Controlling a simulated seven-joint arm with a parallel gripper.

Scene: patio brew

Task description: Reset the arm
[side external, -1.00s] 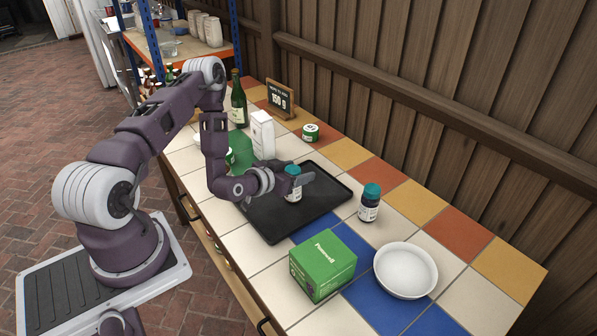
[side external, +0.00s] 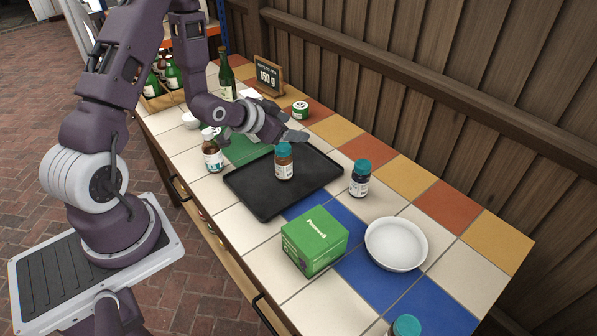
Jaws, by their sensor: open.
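My gripper (side external: 290,127) is open and empty. It hangs above the back part of the black tray (side external: 256,207), behind and above a brown bottle with a teal cap (side external: 284,162). The bottle stands upright on the tray, apart from the fingers. My arm reaches in from the left and hides part of the table's far end.
A dark bottle with a teal cap (side external: 360,178) stands right of the tray. A green box (side external: 314,240) and white bowl (side external: 396,243) are in front. A brown bottle (side external: 212,150) stands left. A sign (side external: 268,76), green tin (side external: 300,110) and green bottle (side external: 227,78) are behind.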

